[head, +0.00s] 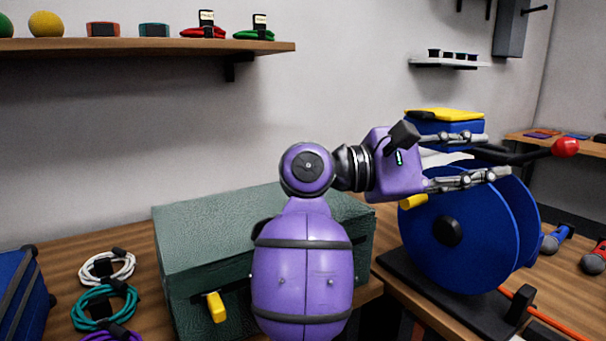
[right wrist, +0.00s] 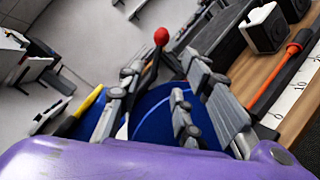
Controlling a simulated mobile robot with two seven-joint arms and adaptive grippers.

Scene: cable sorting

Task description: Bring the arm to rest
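My purple right arm rises in the middle of the head view and bends to the right. Its right gripper (head: 496,156) points right, in front of the upper part of a blue cable reel (head: 450,240). The two grey fingers stand apart, one above the other, and I see nothing held between them. The right wrist view also shows the spread fingers (right wrist: 163,75) with the blue reel (right wrist: 150,103) behind them. The crank's red knob (head: 565,147) lies beyond the fingertips. I cannot tell whether the fingers touch the reel or crank. My left gripper is not in view.
A green case (head: 190,245) stands on the wooden table behind my arm. Coiled cables, white (head: 107,266) and teal (head: 104,304), lie at left beside a blue box (head: 22,295). A wooden shelf (head: 150,46) hangs at upper left. An orange rod (head: 560,325) lies by the reel.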

